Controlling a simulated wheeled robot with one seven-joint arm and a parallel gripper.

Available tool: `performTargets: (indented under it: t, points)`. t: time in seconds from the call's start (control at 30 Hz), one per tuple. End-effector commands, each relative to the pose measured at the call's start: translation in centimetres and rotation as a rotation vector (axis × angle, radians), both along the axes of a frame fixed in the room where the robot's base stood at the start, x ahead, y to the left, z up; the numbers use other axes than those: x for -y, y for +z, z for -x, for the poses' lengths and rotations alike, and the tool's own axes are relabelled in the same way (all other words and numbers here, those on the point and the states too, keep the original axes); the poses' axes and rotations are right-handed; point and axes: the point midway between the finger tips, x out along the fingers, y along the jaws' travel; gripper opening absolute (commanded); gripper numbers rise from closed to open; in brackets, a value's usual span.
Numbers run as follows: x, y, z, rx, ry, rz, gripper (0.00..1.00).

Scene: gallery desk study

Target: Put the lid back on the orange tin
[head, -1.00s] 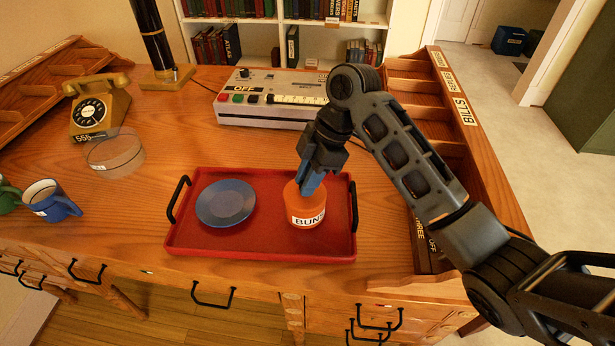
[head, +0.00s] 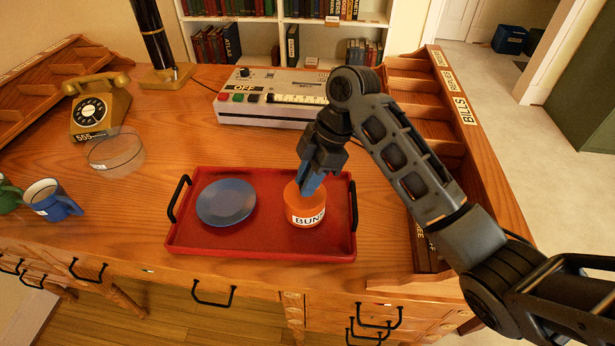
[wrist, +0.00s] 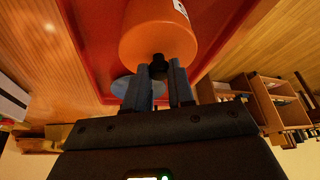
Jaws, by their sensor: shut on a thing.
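The orange tin (head: 306,215), with a white label reading "BUN…", stands upright on the right half of the red tray (head: 270,240). My gripper (head: 308,188) points down at its top from above. In the wrist view, my gripper (wrist: 160,76) has its blue fingers on either side of a black knob (wrist: 158,66) at the centre of the tin's orange lid (wrist: 155,38), shut on it. The lid lies at the tin's top, in line with it; I cannot tell whether it is fully seated. The fingers hide part of the lid in the head view.
A blue plate (head: 226,202) lies on the tray's left half. A clear round dish (head: 116,152), a blue mug (head: 50,199) and a telephone (head: 98,106) stand left. A button-topped machine (head: 270,98) is behind; a wooden rack (head: 425,105) stands right.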

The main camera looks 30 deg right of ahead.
Motion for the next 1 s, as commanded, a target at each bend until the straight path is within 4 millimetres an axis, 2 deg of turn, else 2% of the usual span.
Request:
performTargets:
  t: [0.3,0.33,0.63,0.8,1.0]
  points:
    - [0.00,-0.01,-0.01,0.000,0.000,0.000,0.00]
    - [0.00,0.00,-0.01,0.000,0.000,0.000,0.24]
    - [0.00,0.00,-0.01,0.000,0.000,0.001,0.53]
    - [0.00,0.00,-0.01,0.000,0.000,0.001,0.53]
    - [0.00,0.00,-0.01,0.000,0.000,0.001,0.72]
